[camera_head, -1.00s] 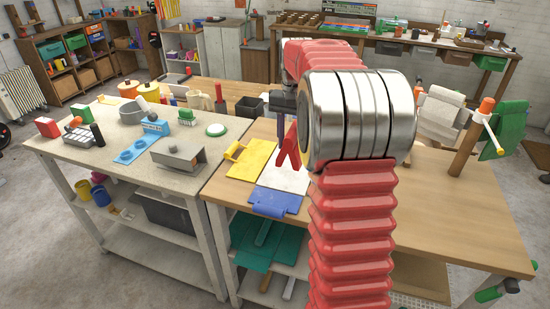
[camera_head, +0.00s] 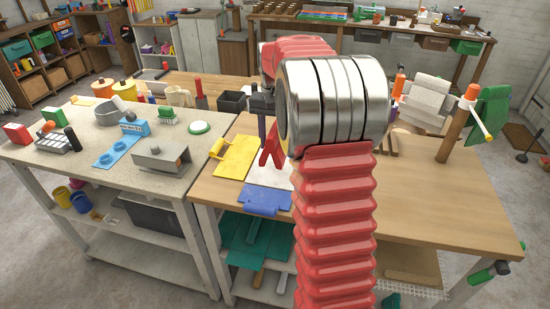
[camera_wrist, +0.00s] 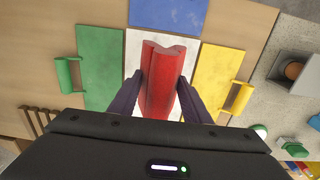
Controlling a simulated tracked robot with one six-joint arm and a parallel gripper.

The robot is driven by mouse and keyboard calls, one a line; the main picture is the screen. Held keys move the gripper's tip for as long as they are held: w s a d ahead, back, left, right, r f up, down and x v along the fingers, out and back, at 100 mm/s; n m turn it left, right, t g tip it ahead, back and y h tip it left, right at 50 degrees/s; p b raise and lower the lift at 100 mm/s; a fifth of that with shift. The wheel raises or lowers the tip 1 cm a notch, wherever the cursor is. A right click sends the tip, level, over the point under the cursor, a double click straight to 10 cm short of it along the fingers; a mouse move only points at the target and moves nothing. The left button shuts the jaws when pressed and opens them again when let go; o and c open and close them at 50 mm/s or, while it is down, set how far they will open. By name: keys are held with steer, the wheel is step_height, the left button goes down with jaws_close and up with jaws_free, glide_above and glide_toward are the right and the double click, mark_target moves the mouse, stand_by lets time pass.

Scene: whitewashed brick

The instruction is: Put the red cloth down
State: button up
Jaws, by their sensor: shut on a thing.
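The red cloth (camera_wrist: 163,88) hangs folded between the two dark fingers of my gripper (camera_wrist: 160,78) in the wrist view. The fingers are shut on it from both sides. It is over the white panel (camera_wrist: 136,45), and I cannot tell whether its lower end touches it. In the head view the red cloth (camera_head: 271,148) shows just left of my arm, above the white panel (camera_head: 262,172). My arm hides part of the panel there, and most of the gripper is hard to see.
Around the white panel lie a yellow panel (camera_head: 237,158), a blue one (camera_head: 264,198) and, in the wrist view, a green one (camera_wrist: 101,60). A grey bench with tools (camera_head: 80,158) stands left.

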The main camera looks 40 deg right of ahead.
mark_target(274, 129)
steer(key=shift+f, duration=1.3)
steer(key=shift+f, duration=1.85)
steer(key=o, duration=1.2)
steer(key=shift+c, duration=0.2)
step_height(274, 129, up, 12)
